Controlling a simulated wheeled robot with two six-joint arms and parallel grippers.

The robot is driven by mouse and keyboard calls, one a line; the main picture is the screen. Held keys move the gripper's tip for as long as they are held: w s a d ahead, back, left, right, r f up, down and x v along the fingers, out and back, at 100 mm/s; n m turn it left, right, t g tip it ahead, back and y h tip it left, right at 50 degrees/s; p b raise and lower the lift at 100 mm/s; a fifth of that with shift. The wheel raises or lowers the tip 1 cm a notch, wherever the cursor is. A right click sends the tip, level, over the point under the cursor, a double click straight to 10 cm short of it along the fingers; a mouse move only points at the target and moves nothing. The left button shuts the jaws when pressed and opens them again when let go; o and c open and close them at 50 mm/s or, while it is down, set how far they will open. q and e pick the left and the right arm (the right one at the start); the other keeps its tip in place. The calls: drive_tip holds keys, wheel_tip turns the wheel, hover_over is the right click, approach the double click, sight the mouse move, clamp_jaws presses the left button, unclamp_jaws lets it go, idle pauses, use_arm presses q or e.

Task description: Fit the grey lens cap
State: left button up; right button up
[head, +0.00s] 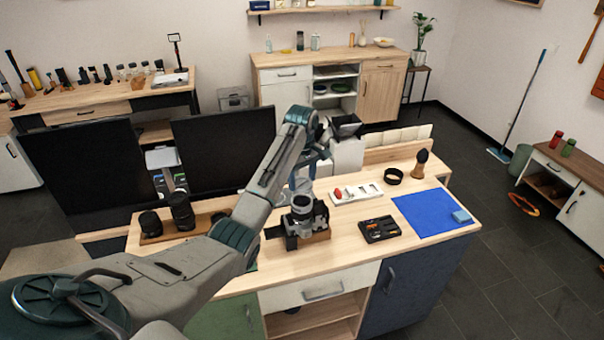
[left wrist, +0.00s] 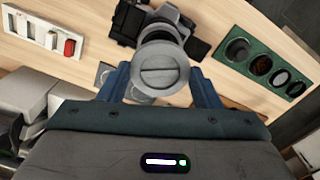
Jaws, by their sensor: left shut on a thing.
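My left gripper (head: 303,184) reaches down over the black-and-silver camera (head: 308,220) on the workbench. In the left wrist view my left gripper (left wrist: 161,82) is shut on the round grey lens cap (left wrist: 163,75), which has a raised bar across its face. The blue fingers grip it from both sides. The camera (left wrist: 160,18) is behind the cap, with its lens mostly hidden by it. I cannot tell whether the cap touches the lens. My right gripper is not in view.
A white tray (head: 345,193) with a red item, a black ring (head: 393,176), a brush (head: 420,163), a black case (head: 379,229) and a blue mat (head: 425,212) lie to the right. Dark lenses (head: 181,211) stand left. A green tray (left wrist: 230,60) shows in the left wrist view.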

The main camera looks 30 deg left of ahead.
sight(302, 182)
use_arm(q)
wheel_tip(302, 182, down, 4)
drive_tip(key=shift+a+r, duration=0.1)
drive_tip(key=shift+r, duration=0.15)
drive_tip(key=shift+f, duration=0.65)
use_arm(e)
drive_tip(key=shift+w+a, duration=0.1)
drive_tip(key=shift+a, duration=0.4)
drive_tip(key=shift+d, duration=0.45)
use_arm(q)
drive_tip(key=shift+f, duration=0.2)
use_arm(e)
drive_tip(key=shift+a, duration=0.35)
use_arm(q)
drive_tip(key=shift+f, duration=0.5)
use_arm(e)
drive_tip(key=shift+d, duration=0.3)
use_arm(q)
drive_tip(key=shift+s+f, duration=0.1)
drive_tip(key=shift+f, duration=0.1)
